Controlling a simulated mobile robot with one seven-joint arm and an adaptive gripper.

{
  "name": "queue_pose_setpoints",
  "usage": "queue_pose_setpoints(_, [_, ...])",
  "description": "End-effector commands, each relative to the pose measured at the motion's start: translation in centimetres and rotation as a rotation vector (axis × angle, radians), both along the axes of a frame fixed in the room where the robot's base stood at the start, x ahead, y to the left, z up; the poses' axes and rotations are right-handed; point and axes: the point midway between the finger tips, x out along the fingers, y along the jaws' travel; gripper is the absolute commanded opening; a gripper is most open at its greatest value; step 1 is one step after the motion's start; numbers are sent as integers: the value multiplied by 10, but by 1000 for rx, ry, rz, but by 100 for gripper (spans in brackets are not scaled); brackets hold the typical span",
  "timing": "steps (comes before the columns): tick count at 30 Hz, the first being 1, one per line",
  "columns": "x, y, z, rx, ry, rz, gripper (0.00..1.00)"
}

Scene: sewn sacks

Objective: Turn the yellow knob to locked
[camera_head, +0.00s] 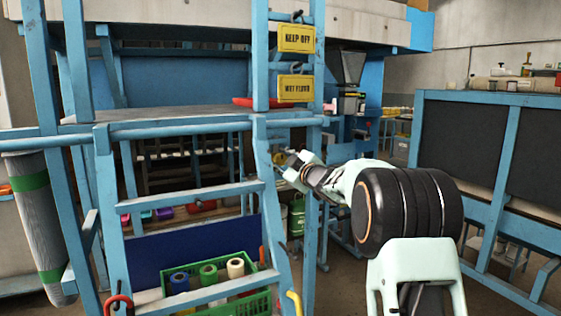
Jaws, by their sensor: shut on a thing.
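The yellow knob (279,159) is a small yellowish patch beside the blue post, in the middle of the head view. My gripper (284,168) reaches it from the right, with its fingers shut on it. The fingers and the post hide most of the knob. Its pointer and any locked marking are too small or too hidden to read.
A blue ladder-like frame (190,193) stands close to my gripper's left. Two yellow signs (296,39) hang above. A green crate (252,307) with several rolls sits low in front. Blue framed dark panels (533,150) stand at the right.

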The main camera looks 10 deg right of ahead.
Motion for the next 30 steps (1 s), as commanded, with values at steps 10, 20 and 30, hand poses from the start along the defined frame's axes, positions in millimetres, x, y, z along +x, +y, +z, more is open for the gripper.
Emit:
queue_pose_setpoints(10, [0,0,0,-1,0,0,43])
queue_pose_setpoints(20, [-1,0,0,0,0,0,47])
queue_pose_setpoints(30, [-35,-12,1,0,0,-1,47])
